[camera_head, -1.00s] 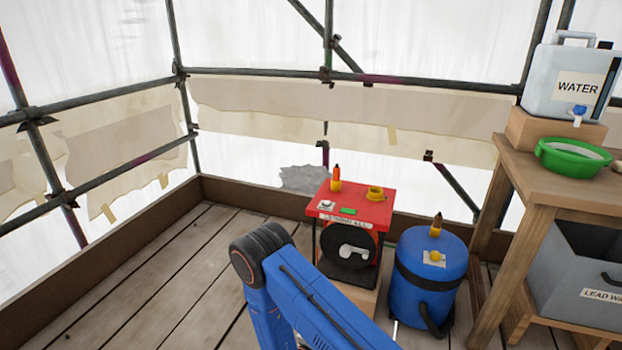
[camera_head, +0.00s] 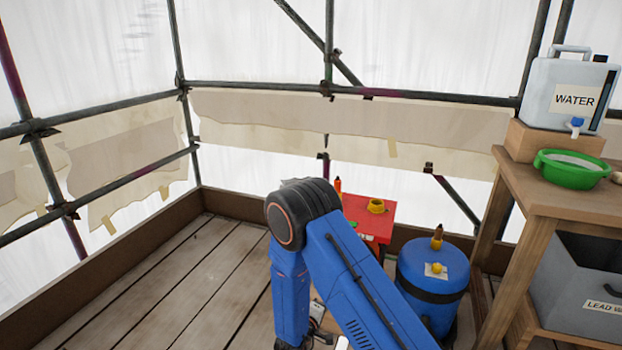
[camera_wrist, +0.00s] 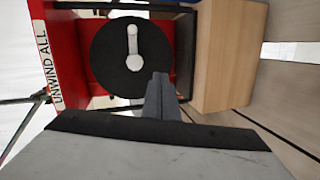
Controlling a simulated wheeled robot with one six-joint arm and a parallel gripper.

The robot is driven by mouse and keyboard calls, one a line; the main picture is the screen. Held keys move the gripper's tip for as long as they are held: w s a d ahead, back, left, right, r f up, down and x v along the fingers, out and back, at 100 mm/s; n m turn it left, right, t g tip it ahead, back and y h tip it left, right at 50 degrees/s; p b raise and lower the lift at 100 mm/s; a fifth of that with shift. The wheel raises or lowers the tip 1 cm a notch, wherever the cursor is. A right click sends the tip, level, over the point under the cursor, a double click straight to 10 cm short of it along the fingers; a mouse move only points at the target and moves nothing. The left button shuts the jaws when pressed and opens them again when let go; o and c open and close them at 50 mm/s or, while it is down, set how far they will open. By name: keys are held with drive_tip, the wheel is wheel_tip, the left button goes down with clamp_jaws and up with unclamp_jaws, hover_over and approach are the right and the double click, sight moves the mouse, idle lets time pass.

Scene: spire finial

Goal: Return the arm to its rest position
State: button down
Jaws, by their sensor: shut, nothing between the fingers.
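My blue arm is bent at a dark elbow in the head view, with one link hanging down in front of the red box. My gripper (camera_wrist: 160,95) shows in the wrist view as two grey fingers together, shut and empty. Beyond them is the red box (camera_wrist: 68,62) marked "UNWIND ALL", with a black disc (camera_wrist: 108,60) and a white crank handle (camera_wrist: 134,50). The fingertips overlap the disc's lower right edge in the picture; I cannot tell the gap. In the head view my arm hides most of the red box (camera_head: 372,222).
A blue drum (camera_head: 432,270) stands right of the red box. Farther right, a wooden bench (camera_head: 545,195) holds a water container (camera_head: 568,92) and a green basin (camera_head: 572,172), with a grey bin (camera_head: 575,275) below. Plank floor (camera_head: 190,285) at left is clear.

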drive_tip(key=w+r+m+g+y, duration=0.1)
drive_tip(key=w+r+m+y, duration=0.15)
drive_tip(key=r, duration=0.55)
drive_tip(key=w+r+m+g+y, duration=0.1)
drive_tip(key=r+m+y, duration=0.15)
drive_tip(key=r, duration=0.45)
drive_tip(key=s+d+r+g+y, duration=0.15)
drive_tip(key=s+r, duration=0.25)
drive_tip(key=r, duration=0.4)
drive_tip(key=s+d+r+y, duration=0.3)
drive_tip(key=s+r, duration=0.1)
drive_tip(key=r, duration=0.3)
drive_tip(key=s+d+r+m+g, duration=0.1)
drive_tip(key=s+d+r, duration=0.3)
drive_tip(key=s, duration=0.4)
drive_tip(key=s+d+r+m+g, duration=0.1)
drive_tip(key=s+d+r+g, duration=0.1)
drive_tip(key=s+d+r, duration=0.45)
drive_tip(key=s+d+m+g+h, duration=0.1)
drive_tip(key=s+d+m, duration=0.1)
drive_tip(key=s, duration=0.9)
drive_tip(key=s+d+m+g+h, duration=0.1)
drive_tip(key=s+d, duration=0.4)
drive_tip(key=s, duration=0.6)
drive_tip(key=shift+d+f+m, duration=0.3)
drive_tip(key=shift+f+m, duration=0.05)
drive_tip(key=shift+m, duration=0.05)
